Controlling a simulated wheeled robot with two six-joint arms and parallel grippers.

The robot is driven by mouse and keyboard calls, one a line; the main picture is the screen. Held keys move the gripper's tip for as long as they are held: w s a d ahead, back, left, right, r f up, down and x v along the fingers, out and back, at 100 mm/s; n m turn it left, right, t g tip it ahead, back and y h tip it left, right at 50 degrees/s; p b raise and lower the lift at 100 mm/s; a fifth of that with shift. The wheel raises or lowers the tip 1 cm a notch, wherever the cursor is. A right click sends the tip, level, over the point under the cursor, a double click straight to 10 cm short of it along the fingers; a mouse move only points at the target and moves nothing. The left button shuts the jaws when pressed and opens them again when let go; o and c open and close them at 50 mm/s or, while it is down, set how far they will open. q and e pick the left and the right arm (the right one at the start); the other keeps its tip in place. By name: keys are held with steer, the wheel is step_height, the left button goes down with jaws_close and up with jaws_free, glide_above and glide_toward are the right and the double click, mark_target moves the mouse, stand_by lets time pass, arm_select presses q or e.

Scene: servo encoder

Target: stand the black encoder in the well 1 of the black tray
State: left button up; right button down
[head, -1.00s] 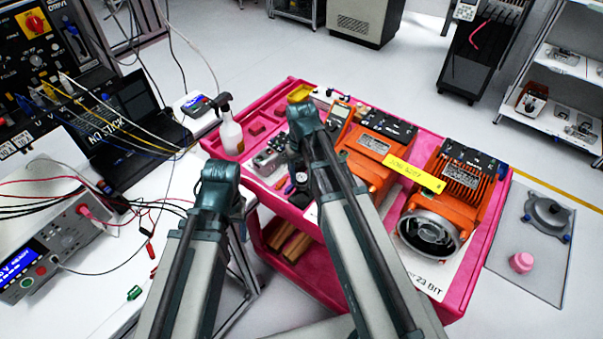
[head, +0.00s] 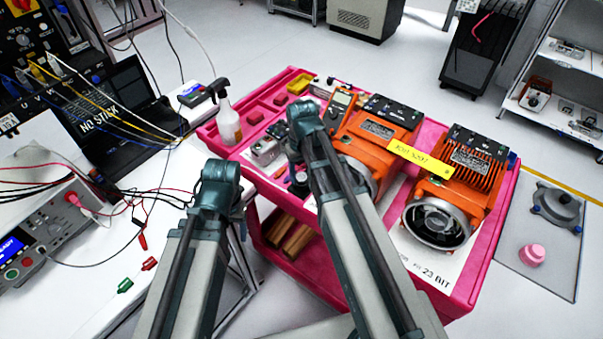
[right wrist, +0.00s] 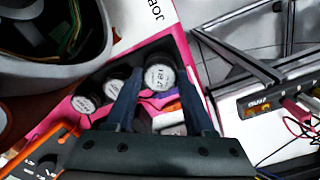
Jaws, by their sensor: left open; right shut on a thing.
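My right gripper (right wrist: 159,82) is shut on a round piece with a white printed label, which I take for the black encoder (right wrist: 160,77). Its label faces the wrist camera, and its underside is hidden. Two smaller-looking labelled round pieces (right wrist: 115,88) stand to its left in that view, close to the pink cart. In the head view my right arm hides the gripper, and dark round parts show beside it on the cart (head: 298,182). I cannot make out the black tray or its well 1 for certain. My left gripper is out of sight; only its arm shows.
The pink cart (head: 480,275) carries two orange motors (head: 465,170), a yellow tag (head: 420,160) and a spray bottle (head: 228,121). A white bench with a laptop (head: 115,110), power supply (head: 45,228) and loose cables is at left. A grey mat with a pink cap (head: 533,255) is at right.

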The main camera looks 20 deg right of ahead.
steer(key=shift+f+b, duration=0.25)
steer(key=shift+b, duration=0.05)
stand_by(0.4)
steer(key=shift+f+b, duration=0.4)
steer(key=shift+c, duration=0.9)
jaws_free()
steer(key=shift+c, duration=0.5)
steer(key=shift+r, duration=0.1)
steer(key=shift+r+p, duration=1.2)
steer(key=shift+p, duration=0.1)
